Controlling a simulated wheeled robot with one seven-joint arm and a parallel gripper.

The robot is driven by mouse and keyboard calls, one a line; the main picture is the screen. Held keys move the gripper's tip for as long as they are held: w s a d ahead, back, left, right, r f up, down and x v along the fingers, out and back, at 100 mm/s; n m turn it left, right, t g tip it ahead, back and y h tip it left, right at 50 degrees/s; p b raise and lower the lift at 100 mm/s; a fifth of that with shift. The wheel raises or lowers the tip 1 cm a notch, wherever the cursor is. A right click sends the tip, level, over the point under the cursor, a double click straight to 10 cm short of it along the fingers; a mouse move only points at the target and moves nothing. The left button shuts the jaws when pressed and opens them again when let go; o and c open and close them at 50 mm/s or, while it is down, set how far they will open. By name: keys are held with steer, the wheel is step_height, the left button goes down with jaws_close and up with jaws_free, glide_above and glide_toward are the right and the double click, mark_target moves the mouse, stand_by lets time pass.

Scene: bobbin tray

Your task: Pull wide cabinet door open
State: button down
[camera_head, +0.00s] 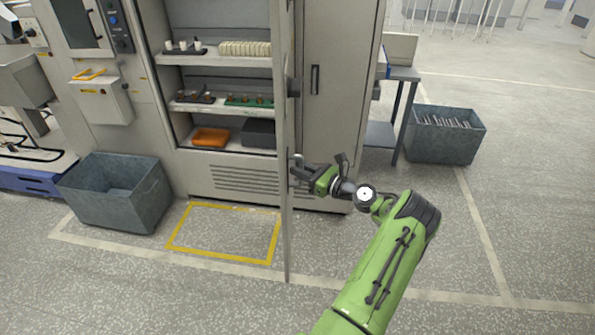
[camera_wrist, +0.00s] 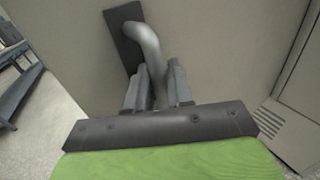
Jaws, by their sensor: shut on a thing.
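The wide cabinet door (camera_head: 286,230) stands swung out from the cabinet and shows almost edge-on in the head view. Its face fills much of the wrist view (camera_wrist: 220,50). The grey curved door handle (camera_wrist: 145,40) rises from a dark plate on that face. My gripper (camera_wrist: 158,85) is shut on the handle, with one finger on each side of it. In the head view my gripper (camera_head: 298,174) is at the right side of the door. The cabinet's open shelves (camera_head: 215,60) show to the left of the door.
The shelves hold an orange tray (camera_head: 210,137), a dark bin (camera_head: 258,132) and small parts. A narrow closed door (camera_head: 335,90) is on the right. Grey crates stand on the floor at left (camera_head: 118,200) and right (camera_head: 445,145). A yellow floor outline (camera_head: 220,258) encloses clear floor left of the door.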

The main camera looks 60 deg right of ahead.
steer(key=c, duration=1.2)
jaws_free()
steer(key=s, duration=1.5)
steer(key=shift+s, duration=0.35)
